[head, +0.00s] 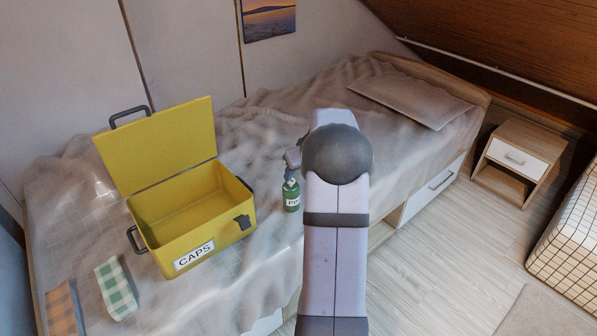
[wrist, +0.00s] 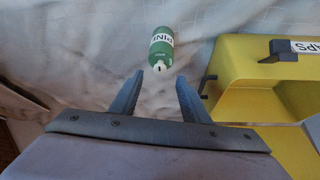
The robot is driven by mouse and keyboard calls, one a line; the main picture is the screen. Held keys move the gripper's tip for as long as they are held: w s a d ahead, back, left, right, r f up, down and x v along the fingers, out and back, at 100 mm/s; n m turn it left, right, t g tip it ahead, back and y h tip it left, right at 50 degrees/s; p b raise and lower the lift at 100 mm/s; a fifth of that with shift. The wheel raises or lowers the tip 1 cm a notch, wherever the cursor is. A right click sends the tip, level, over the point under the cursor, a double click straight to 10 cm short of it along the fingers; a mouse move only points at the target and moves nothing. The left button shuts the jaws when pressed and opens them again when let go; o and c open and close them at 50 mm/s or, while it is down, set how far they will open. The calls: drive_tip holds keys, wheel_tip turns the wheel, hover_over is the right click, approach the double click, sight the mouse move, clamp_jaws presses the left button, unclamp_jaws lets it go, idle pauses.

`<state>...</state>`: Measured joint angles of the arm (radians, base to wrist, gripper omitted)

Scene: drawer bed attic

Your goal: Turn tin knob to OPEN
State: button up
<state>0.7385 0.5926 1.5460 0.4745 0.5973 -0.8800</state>
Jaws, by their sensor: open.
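The yellow tin (head: 222,246) labelled CAPS stands on the bed with its lid (head: 160,148) raised. A dark fitting (head: 242,222) sits on its front, right of the label; I cannot tell whether it is a knob or a latch. The tin's yellow wall (wrist: 228,68) also shows at the right of the wrist view. My gripper (wrist: 159,76) is open and empty. A green bottle (wrist: 161,43) lies just beyond its fingertips in the wrist view, with its pale top toward them. In the head view my arm hides most of the gripper. No OPEN mark is visible.
The green bottle (head: 291,195) stands on the bed right of the tin, close to my arm. Green checked (head: 116,288) and orange checked (head: 61,308) items lie at lower left. A pillow (head: 412,100) lies at the far end. A nightstand (head: 520,160) stands right.

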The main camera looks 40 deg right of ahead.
sight(292, 181)
drive_tip(key=shift+f, duration=0.15)
drive_tip(key=shift+x, duration=3.55)
clamp_jaws()
drive_tip(key=c, duration=0.9)
unclamp_jaws()
